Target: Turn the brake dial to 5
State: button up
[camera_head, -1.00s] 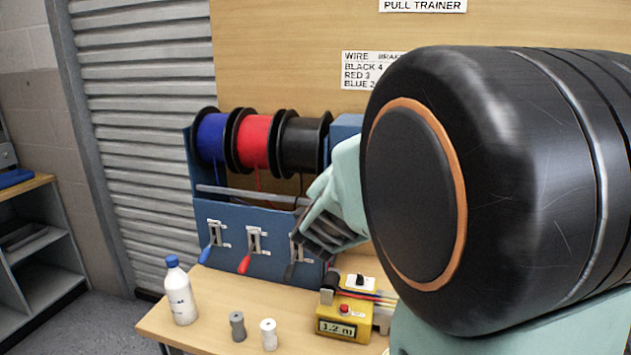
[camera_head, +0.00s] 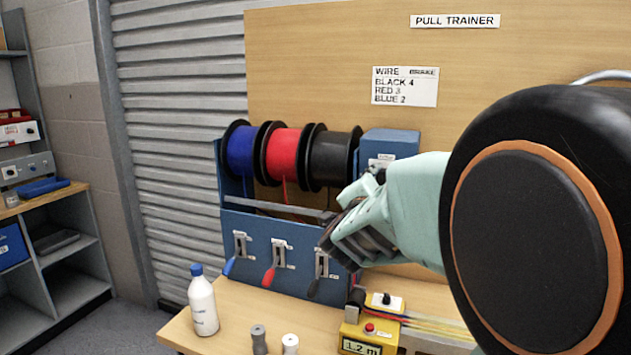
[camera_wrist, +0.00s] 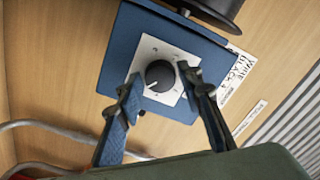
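The brake dial (camera_wrist: 160,76) is a round black knob with a white pointer line on a white square plate (camera_wrist: 146,52). The plate is on the face of a blue box (camera_wrist: 117,62). In the head view the blue box (camera_head: 392,143) stands right of the black spool, and my gripper and arm hide the dial. My gripper (camera_wrist: 162,74) is open in the wrist view, one finger on each side of the knob in the picture. I cannot tell whether the fingertips touch it. In the head view my gripper (camera_head: 345,232) is in front of the rack, below the box.
Blue (camera_head: 241,150), red (camera_head: 285,155) and black (camera_head: 334,158) spools sit on the rack above several levers. A sign (camera_head: 404,86) reads black 4, red 3, blue 2. A white bottle (camera_head: 203,303) and a yellow meter (camera_head: 366,332) reading 1.2 m stand on the bench.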

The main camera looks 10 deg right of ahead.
jog(key=shift+o, duration=0.8)
jog(key=v, duration=1.2)
